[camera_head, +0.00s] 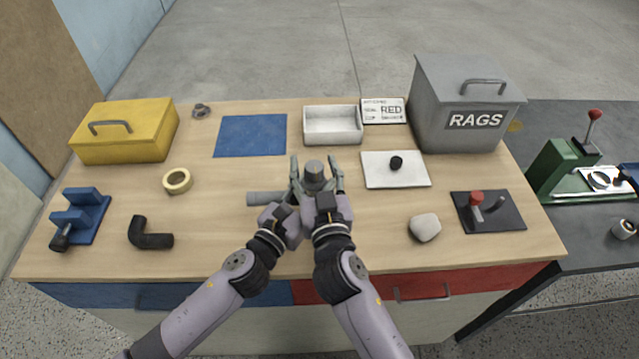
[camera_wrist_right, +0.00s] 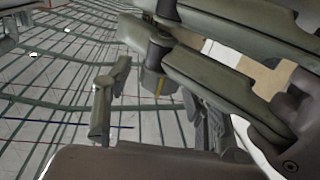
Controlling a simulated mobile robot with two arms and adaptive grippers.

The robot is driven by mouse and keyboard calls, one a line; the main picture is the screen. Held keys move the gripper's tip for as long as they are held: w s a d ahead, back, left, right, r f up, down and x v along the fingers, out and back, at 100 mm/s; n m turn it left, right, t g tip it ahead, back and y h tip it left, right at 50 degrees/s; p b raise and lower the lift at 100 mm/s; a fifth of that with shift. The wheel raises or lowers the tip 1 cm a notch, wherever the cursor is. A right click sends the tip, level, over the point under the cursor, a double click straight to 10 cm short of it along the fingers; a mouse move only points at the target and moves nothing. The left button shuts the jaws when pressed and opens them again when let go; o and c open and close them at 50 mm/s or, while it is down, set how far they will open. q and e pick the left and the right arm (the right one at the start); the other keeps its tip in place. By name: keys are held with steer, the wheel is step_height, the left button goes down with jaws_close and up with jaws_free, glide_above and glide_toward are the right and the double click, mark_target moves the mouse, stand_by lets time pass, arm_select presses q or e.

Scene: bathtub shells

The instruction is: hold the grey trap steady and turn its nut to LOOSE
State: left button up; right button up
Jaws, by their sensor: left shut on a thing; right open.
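The grey trap shows in the head view as a pipe end (camera_head: 264,198) pointing left and an upright top with its grey nut (camera_head: 314,170). My left gripper (camera_head: 284,206) is shut on the grey trap, low and left of the nut; its fingertips are largely hidden. My right gripper (camera_head: 316,176) is open, with one finger on each side of the nut. Whether its fingers touch the nut I cannot tell. In the right wrist view, a grey part with a small yellow mark (camera_wrist_right: 158,84) shows between green-grey fingers. No LOOSE mark is readable.
On the wooden bench stand a white tray (camera_head: 333,138), a white board (camera_head: 408,178) with a black knob, a RAGS box (camera_head: 465,85), a pale stone (camera_head: 425,228), a black elbow (camera_head: 150,236), a tape roll (camera_head: 177,182) and a yellow box (camera_head: 125,140). The blue mat (camera_head: 250,135) is bare.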

mark_target(317, 176)
steer(key=s+d, duration=0.1)
steer(key=s, duration=1)
steer(key=shift+s+d, duration=0.25)
